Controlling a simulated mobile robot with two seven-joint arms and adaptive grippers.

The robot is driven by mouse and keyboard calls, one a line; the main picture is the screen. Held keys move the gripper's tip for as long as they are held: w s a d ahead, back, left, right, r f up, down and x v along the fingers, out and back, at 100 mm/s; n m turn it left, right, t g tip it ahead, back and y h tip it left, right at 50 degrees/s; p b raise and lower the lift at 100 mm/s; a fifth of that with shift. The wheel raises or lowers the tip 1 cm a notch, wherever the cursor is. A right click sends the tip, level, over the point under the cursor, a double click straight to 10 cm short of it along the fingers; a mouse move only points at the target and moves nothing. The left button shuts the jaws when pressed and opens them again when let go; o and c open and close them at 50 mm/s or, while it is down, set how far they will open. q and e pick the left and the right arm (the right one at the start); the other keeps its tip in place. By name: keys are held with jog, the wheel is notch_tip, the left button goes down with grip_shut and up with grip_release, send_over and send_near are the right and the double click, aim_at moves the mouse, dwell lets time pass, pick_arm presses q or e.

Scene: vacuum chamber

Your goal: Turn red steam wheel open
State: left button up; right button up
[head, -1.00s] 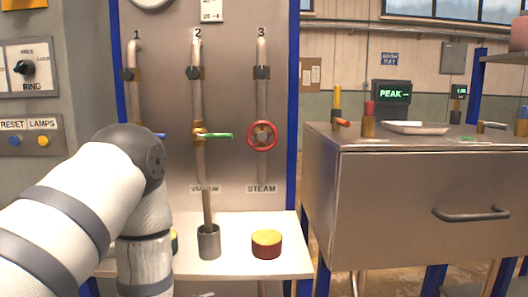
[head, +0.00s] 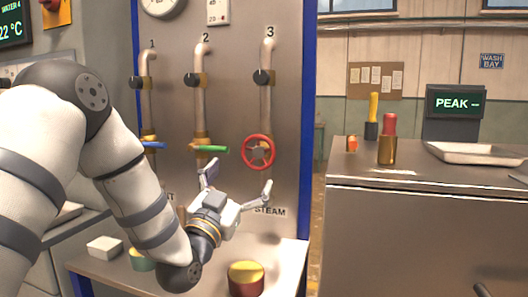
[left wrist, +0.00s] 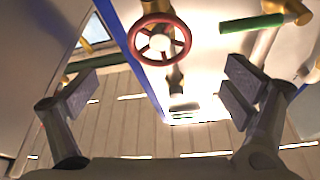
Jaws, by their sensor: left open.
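The red steam wheel (head: 258,152) sits on pipe 3 of the metal panel, above the STEAM label. In the left wrist view the red wheel (left wrist: 160,40) shows at the top, beyond and between the two fingers. My left gripper (head: 238,180) is open and empty, just below and to the left of the wheel, with its fingers spread and apart from it. In the left wrist view my left gripper's fingers (left wrist: 158,98) stand wide apart. My right gripper is not in view.
A green lever (head: 210,149) on pipe 2 is close to my left gripper's upper finger. A blue lever (head: 154,145) is on pipe 1. A red and yellow round block (head: 246,279) stands on the white shelf (head: 289,262) below. A metal cabinet (head: 420,230) stands at the right.

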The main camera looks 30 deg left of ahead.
aim_at(257, 153)
pick_arm(q)
jog(key=b+x, duration=0.1)
jog(key=x, duration=0.8)
jog(key=shift+w+f, duration=0.15)
jog(key=shift+w+a+r, duration=0.1)
jog(key=shift+w+r, duration=0.25)
jog(key=shift+w, duration=0.1)
jog(key=c, duration=1.2)
